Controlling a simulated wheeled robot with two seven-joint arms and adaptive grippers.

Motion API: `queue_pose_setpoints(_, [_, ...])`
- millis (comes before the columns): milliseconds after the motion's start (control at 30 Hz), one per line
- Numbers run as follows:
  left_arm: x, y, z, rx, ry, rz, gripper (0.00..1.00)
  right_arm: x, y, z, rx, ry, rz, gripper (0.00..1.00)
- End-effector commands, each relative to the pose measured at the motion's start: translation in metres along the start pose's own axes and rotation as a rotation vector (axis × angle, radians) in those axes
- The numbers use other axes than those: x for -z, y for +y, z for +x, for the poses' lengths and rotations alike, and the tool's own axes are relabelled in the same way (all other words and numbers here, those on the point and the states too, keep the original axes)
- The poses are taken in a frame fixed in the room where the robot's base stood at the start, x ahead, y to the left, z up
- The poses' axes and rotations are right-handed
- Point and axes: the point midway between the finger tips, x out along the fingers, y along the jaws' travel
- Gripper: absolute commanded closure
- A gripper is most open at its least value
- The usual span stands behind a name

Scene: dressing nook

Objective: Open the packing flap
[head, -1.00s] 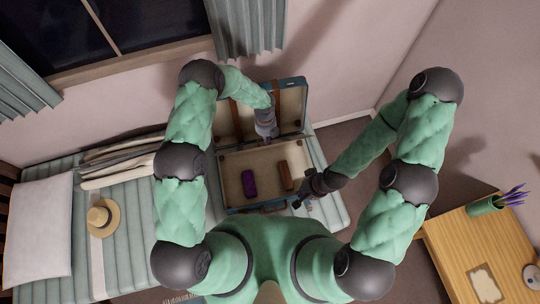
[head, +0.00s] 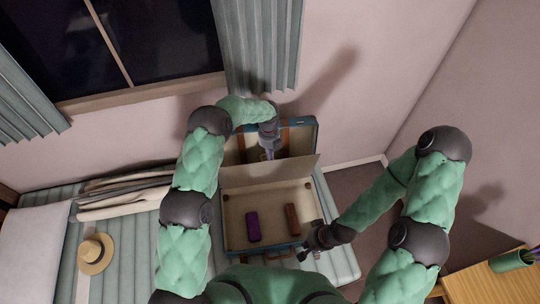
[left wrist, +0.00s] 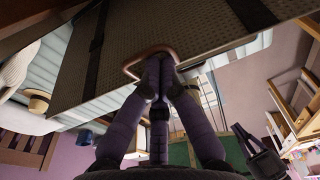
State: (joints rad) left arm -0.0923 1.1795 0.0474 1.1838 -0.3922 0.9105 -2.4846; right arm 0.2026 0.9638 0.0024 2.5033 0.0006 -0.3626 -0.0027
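An open teal suitcase (head: 229,247) lies on the bed with its lid (head: 301,134) raised at the back. The packing flap (head: 292,170), a beige panel, stands tilted up between the lid and the base. My left gripper (head: 269,154) is at the middle of the flap's upper edge. In the left wrist view, my left gripper (left wrist: 160,60) has its fingertips together on the copper-coloured pull loop (left wrist: 137,68) at the flap's edge. My right gripper (head: 308,254) is open and empty beside the suitcase's front right corner. My left fingers partly hide the loop.
A purple item (head: 252,227) and a brown item (head: 292,219) lie in the suitcase base. Folded clothes (head: 125,193) and a straw hat (head: 95,253) lie on the bed to the left. A wooden desk (head: 487,284) stands at the lower right.

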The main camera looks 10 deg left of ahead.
Motion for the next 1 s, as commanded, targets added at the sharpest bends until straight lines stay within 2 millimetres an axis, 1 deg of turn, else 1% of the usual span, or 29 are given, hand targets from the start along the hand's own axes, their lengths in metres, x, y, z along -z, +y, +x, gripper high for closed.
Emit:
queue_pose_setpoints(33, [-0.002,0.000,-0.003,0.002,-0.007,-0.001,1.00,0.000,0.000,0.000,0.000,0.000,0.000,1.00])
queue_pose_setpoints(267, [-0.003,0.000,-0.003,0.002,-0.008,-0.001,1.00,0.000,0.000,0.000,0.000,0.000,0.000,1.00])
queue_pose_setpoints(300, [-0.003,0.000,-0.004,0.003,-0.008,-0.001,1.00,0.000,0.002,0.005,0.000,0.000,0.000,1.00])
queue_pose_setpoints(433, [-0.003,-0.001,-0.014,0.003,-0.009,-0.001,1.00,0.001,0.002,0.007,0.000,0.001,0.000,1.00])
queue_pose_setpoints(567, [-0.002,-0.001,-0.034,0.003,-0.009,0.000,1.00,0.001,0.002,0.006,0.000,0.001,0.000,1.00])
queue_pose_setpoints(800, [-0.001,-0.001,-0.082,0.002,-0.006,-0.001,1.00,0.000,0.002,0.006,0.000,0.000,0.000,1.00])
queue_pose_setpoints(1000, [-0.001,0.000,-0.110,0.001,-0.004,0.000,1.00,0.000,0.002,0.006,0.000,0.000,0.000,1.00])
